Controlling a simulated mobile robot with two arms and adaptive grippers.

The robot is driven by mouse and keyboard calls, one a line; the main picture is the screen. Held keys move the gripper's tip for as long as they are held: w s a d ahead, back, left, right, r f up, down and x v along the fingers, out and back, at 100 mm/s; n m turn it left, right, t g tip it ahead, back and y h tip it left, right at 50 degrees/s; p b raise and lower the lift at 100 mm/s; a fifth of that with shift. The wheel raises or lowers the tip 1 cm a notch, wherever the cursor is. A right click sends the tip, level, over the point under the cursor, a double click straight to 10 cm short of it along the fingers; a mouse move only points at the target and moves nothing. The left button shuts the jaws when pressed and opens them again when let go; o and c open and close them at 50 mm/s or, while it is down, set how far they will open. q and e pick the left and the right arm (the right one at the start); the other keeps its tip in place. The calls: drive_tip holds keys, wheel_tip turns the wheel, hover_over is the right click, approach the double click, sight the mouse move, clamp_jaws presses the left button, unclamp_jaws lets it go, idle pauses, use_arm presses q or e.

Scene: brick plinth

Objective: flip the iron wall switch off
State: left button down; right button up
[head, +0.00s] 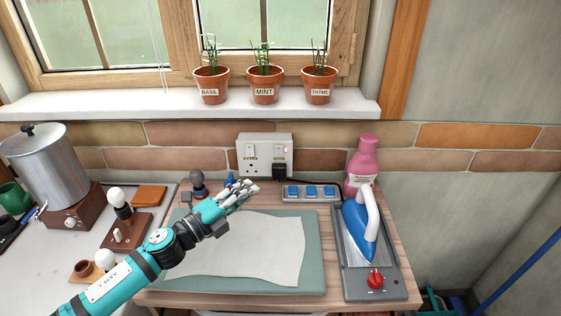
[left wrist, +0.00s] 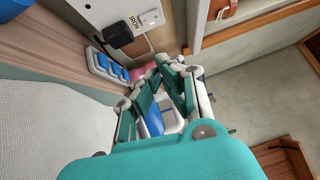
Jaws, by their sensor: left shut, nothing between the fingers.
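The white wall switch plate (head: 242,154) is on the brick wall below the window sill. It has one switch on the left labelled EXTRA and the iron switch (head: 280,149) on the right. A black plug (head: 279,172) sits below the iron switch. In the left wrist view, the IRON label, the plug (left wrist: 118,35) and the iron switch (left wrist: 152,18) with a small red mark show at the top. My left gripper (head: 252,186) is shut and empty, in front of and below the plate, apart from it. Its fingers (left wrist: 168,65) also show in the left wrist view.
A blue iron (head: 356,230) rests on a grey stand with a red knob at right. A cloth (head: 260,245) lies on the mat. Potted herbs (head: 264,86) line the sill.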

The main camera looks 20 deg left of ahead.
sight(279, 151)
use_arm(q)
drive_tip(key=w+a+p+x, duration=0.1)
drive_tip(key=a+p+x, duration=0.1)
drive_tip(key=x, duration=1)
drive_tip(key=shift+w+r+p, duration=0.2)
drive_tip(key=shift+w+p, duration=0.3)
drive_tip(key=shift+p, duration=0.3)
drive_tip(key=shift+w+a+r, duration=0.15)
drive_tip(key=shift+w+r, duration=0.05)
